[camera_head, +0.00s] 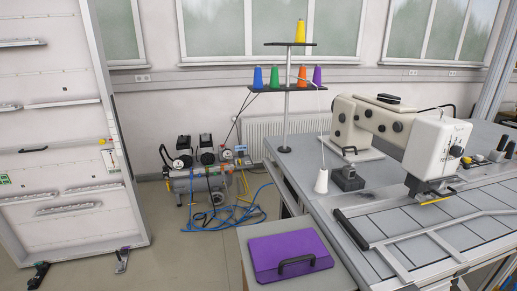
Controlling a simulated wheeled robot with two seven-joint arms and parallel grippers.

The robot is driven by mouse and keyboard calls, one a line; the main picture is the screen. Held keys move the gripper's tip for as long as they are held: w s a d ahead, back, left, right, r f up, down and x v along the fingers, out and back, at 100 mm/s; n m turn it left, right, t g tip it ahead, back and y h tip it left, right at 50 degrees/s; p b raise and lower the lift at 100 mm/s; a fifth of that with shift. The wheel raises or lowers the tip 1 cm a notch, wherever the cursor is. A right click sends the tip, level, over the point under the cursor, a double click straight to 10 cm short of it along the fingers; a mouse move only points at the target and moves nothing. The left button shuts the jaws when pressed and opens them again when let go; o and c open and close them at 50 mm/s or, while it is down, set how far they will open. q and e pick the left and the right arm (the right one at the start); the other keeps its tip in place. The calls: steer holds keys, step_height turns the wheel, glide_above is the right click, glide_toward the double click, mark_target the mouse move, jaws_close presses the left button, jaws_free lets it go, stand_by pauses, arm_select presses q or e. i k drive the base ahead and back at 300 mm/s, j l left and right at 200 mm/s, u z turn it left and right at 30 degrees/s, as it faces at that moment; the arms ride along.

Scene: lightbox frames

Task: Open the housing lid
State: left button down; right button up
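A purple flat panel with a black handle (291,251) lies on top of a grey box-like housing (338,277) at the bottom centre. It looks like the lid and lies flat, with no gap visible along its edges. The black bar handle (296,262) is at its front edge. The lower part of the housing is cut off by the picture's bottom edge. Neither of my grippers is in view.
A work table (395,254) with a white sewing machine (437,150) stands at the right. A thread stand (287,105) rises behind the lid. A large tilted panel (70,130) stands at the left.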

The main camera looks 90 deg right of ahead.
mark_target(354, 147)
steer(key=i+z, duration=0.75)
steer(key=z, duration=0.15)
steer(key=i+j+z, duration=0.3)
steer(key=z, duration=0.15)
steer(key=i+z, duration=0.1)
steer(key=z, duration=0.4)
steer(key=i+z, duration=0.15)
steer(key=z, duration=0.35)
steer(key=i+z, duration=0.1)
steer(key=z, duration=0.35)
steer(key=i+j+z, duration=0.1)
steer(key=z, duration=0.4)
steer(key=i+j+z, duration=0.1)
steer(key=z, duration=0.4)
steer(key=j+z, duration=0.3)
steer(key=z, duration=0.2)
